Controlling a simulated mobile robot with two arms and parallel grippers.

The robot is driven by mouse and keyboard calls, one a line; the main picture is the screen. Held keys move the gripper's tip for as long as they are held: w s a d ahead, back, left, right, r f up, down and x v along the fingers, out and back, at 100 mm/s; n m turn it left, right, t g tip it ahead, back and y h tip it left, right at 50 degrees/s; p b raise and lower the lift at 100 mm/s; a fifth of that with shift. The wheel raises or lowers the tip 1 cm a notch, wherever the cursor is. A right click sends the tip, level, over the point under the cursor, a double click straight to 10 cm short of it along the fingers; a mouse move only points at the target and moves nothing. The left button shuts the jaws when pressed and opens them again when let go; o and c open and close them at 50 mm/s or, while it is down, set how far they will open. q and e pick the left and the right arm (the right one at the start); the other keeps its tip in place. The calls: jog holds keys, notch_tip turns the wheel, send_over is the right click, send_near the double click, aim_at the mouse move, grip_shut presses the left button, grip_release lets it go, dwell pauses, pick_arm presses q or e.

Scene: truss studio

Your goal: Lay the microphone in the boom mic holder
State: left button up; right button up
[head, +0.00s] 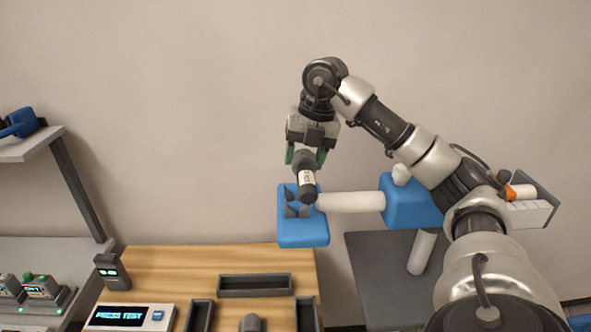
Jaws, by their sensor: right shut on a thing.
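My right gripper (306,157) points down and is shut on the microphone (307,185), a dark body with a pale band. The microphone hangs upright, or nearly so, over the boom mic holder. The holder is a blue plate (303,236) with dark prongs (291,209), carried on a white boom arm (349,202). The microphone's lower end overlaps the prongs in the head view; I cannot tell whether it touches them. My left gripper is not in view.
The boom joins a blue block (408,205) above a grey table (376,268). A wooden table (190,263) holds dark trays (254,286) and a display box (130,317). A shelf with a blue object (20,123) stands at left. A white box (530,212) is at right.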

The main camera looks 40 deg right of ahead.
jog(key=w+d+f, duration=0.1)
jog(key=w, duration=0.1)
jog(key=w+d+f+p, duration=0.1)
jog(key=w, duration=0.1)
jog(key=w+d+f+p, duration=0.1)
jog(key=w+f, duration=0.1)
jog(key=shift+d, duration=0.1)
jog(key=shift+w+d+f, duration=0.1)
jog(key=shift+w+f, duration=0.05)
jog(key=shift+w, duration=0.05)
jog(key=f+p, duration=0.1)
jog(key=f, duration=0.2)
jog(key=shift+s+p, duration=0.2)
jog(key=shift+p, duration=0.2)
jog(key=shift+w+f, duration=0.1)
jog(key=shift+f, duration=0.35)
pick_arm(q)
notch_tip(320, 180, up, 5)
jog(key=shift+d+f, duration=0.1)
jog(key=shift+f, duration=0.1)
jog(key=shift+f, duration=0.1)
pick_arm(e)
jog(key=shift+f, duration=0.1)
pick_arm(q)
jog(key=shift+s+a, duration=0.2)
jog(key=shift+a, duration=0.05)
pick_arm(e)
jog(key=o, duration=1)
jog(key=shift+c, duration=0.2)
